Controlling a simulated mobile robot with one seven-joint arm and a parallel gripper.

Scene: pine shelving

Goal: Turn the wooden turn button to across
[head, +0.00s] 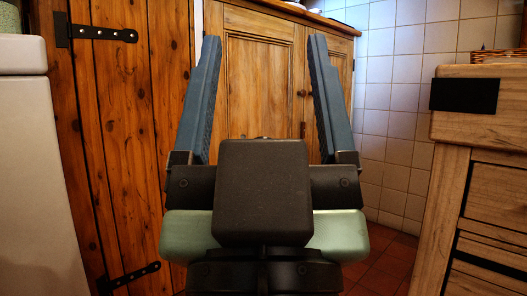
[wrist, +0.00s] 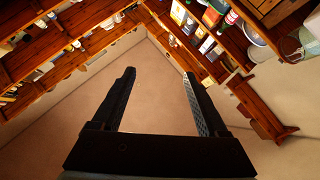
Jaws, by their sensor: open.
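My gripper (head: 264,40) is open and empty, its two blue fingers spread wide and pointing up in the head view. In the wrist view the dark fingers (wrist: 159,73) are apart with only bare wall or floor between them. Behind the gripper in the head view is a pine cupboard (head: 258,75) with two doors. A small round knob (head: 301,93) sits near the door edge. A small upright piece (head: 303,130) below it may be the turn button; it is too small and dark to tell. No turn button is clear in the wrist view.
A plank door (head: 125,130) with black strap hinges stands left, beside a white appliance (head: 35,190). A wooden drawer unit (head: 490,200) stands right. Tiled wall (head: 400,95) lies between. The wrist view shows pine shelves (wrist: 90,25) with boxes and dishes.

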